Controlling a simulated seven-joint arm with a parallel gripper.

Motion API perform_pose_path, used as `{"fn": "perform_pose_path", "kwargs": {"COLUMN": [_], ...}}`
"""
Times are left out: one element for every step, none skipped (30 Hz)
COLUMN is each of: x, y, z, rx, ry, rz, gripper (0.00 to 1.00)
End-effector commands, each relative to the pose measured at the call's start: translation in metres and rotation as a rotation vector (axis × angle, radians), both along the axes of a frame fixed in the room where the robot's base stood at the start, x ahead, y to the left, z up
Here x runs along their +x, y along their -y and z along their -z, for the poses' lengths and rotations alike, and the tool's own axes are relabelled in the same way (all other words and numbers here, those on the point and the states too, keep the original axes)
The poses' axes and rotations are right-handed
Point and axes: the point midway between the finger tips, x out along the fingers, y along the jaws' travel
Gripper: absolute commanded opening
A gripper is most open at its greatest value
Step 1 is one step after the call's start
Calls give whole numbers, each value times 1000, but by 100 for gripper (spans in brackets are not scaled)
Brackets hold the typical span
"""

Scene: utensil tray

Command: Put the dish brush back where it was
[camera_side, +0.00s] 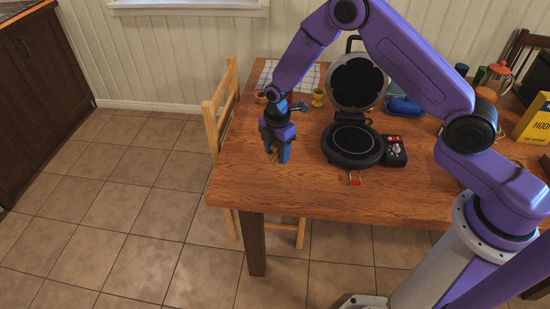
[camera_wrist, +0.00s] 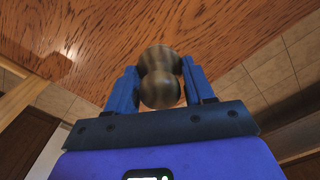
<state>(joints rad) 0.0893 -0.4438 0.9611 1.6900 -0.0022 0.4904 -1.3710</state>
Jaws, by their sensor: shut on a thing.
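My gripper (camera_side: 277,155) is over the left part of the wooden table, near its left edge. In the wrist view its two blue fingers (camera_wrist: 160,72) are shut on a brown, rounded, two-lobed thing (camera_wrist: 160,88), which I take to be the dish brush. It is seen nearly end on, and no bristles show. In the side view only a small brownish bit of it shows at the fingertips, mostly hidden by the fingers. I cannot tell whether it touches the table. No utensil tray can be made out clearly.
An open black waffle maker (camera_side: 353,145) stands right of my gripper, beside a black-and-red box (camera_side: 396,151). A red clip (camera_side: 355,179) lies in front. A yellow cup (camera_side: 318,97) and a blue item (camera_side: 299,107) are behind. A wooden chair (camera_side: 214,125) stands at the left edge.

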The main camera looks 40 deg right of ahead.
Motion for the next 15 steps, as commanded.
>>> {"fn": "perform_pose_path", "kwargs": {"x": [1,2,4,5,7,7,7,6,6,7,7,7,7,7,7], "y": [0,-1,-1,-1,-2,-2,-2,-2,-2,-2,-2,-2,-2,-2,-2], "z": [2,3,5,7,10,15,20,24,29,32,35,37,38,39,40], "rx": [0,0,0,0,0,-1,-2,-2,-1,0,0,0,0,0,0], "ry": [-1,-1,0,0,-1,-3,-4,-5,-3,-3,-2,-1,-1,0,0], "rz": [0,0,0,0,0,0,-1,-1,0,-1,-1,-1,-1,-1,-1], "gripper": [20,20,20,20,20,20,20,20,20,20,20,20,20,20,20]}}
